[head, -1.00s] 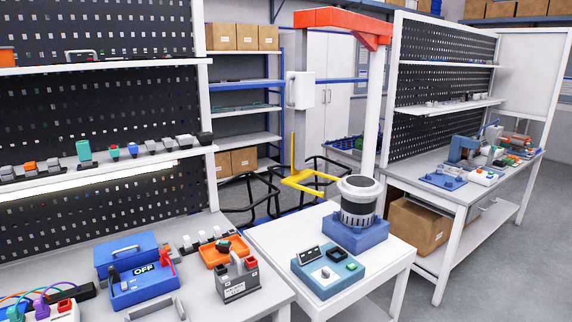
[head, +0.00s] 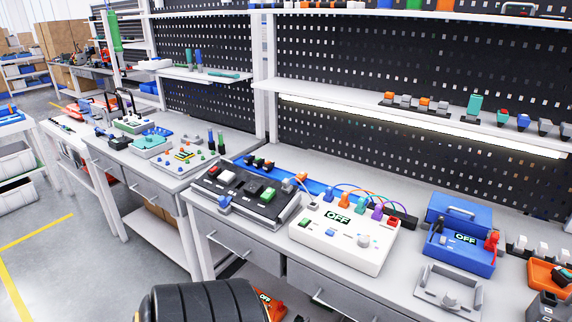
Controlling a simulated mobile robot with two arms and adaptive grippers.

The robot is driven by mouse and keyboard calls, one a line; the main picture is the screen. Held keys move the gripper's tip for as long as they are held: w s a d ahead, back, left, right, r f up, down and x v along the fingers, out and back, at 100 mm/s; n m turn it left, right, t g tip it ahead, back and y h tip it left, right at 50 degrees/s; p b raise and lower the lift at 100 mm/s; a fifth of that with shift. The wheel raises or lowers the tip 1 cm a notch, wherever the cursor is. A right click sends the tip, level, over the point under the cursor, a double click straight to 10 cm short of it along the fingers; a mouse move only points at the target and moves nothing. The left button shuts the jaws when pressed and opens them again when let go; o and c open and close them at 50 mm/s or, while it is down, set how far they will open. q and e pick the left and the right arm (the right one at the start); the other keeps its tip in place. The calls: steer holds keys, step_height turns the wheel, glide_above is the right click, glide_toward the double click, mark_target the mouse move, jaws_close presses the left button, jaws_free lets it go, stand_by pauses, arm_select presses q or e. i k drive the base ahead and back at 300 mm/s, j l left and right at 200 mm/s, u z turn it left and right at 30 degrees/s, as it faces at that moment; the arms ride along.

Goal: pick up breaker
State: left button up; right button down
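I cannot tell for sure which thing is the breaker. Small block-shaped modules that could be it stand in a row of grey and orange blocks (head: 407,102) on the shelf. More small modules lie in a dark strip (head: 260,164) behind the black panel box (head: 247,192), which carries white, black and green blocks. A white test box (head: 345,234) reading OFF stands beside it, with coloured plugs and cables behind. Neither of my grippers shows clearly. A black ribbed rounded part (head: 205,301) at the bottom edge may be part of my arm.
A blue box (head: 460,240) reading OFF, with a red clip, stands right of the white box. A grey fixture (head: 447,292) lies in front of it. An orange tray (head: 550,273) is at the right edge. Another bench (head: 200,178) with kits stands at left. Open floor (head: 60,240) lies left.

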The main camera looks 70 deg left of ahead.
mark_target(267, 168)
steer(key=u, duration=2.3)
steer(key=i+j, duration=0.1)
steer(key=j, duration=0.4)
steer(key=i+j, duration=0.1)
steer(key=j, duration=0.35)
steer(key=i+j, duration=0.15)
steer(key=j, duration=0.35)
